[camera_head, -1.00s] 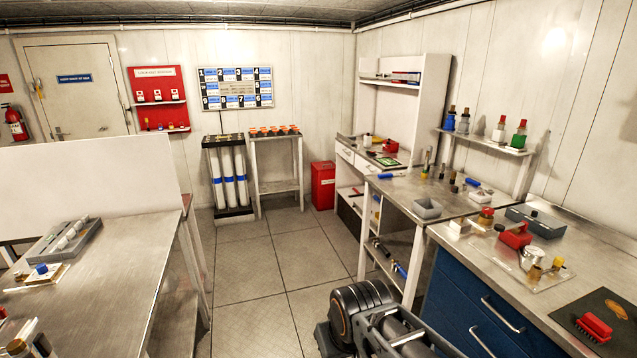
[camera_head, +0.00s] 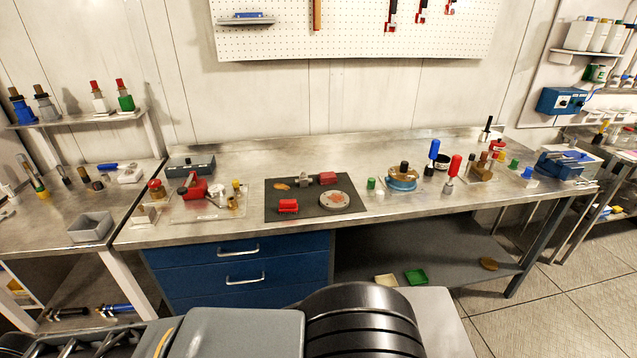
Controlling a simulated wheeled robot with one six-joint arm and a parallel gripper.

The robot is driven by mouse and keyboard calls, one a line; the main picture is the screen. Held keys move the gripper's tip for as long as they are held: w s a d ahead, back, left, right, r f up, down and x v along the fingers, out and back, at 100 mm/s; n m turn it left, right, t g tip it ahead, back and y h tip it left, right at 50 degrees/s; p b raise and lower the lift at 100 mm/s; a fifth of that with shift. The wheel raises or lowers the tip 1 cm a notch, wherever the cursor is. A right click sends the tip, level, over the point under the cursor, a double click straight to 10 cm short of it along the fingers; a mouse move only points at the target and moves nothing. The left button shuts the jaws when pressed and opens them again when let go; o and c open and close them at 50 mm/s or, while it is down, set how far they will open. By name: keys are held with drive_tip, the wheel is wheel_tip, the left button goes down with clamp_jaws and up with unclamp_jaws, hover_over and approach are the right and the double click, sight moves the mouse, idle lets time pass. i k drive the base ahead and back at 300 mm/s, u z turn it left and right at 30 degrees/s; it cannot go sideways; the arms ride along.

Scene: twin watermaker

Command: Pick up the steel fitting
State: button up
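A small grey metal piece (camera_head: 304,180) stands at the back of a black mat (camera_head: 275,210) on the steel bench; it looks like the steel fitting, but it is too small to be sure. Another silvery part (camera_head: 216,194) sits on a clear plate to the left of the mat. My arm's grey and black links cross the bottom of the picture, well in front of the bench. My gripper's fingertips do not show.
A blue-ringed brass part (camera_head: 402,179) and upright blue and red handles (camera_head: 452,172) stand to the right. Blue drawers (camera_head: 240,265) are below the bench front. Open floor (camera_head: 560,290) shows at right.

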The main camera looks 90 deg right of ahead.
sight(304, 181)
drive_tip(key=z, duration=2.05)
drive_tip(key=i, duration=1)
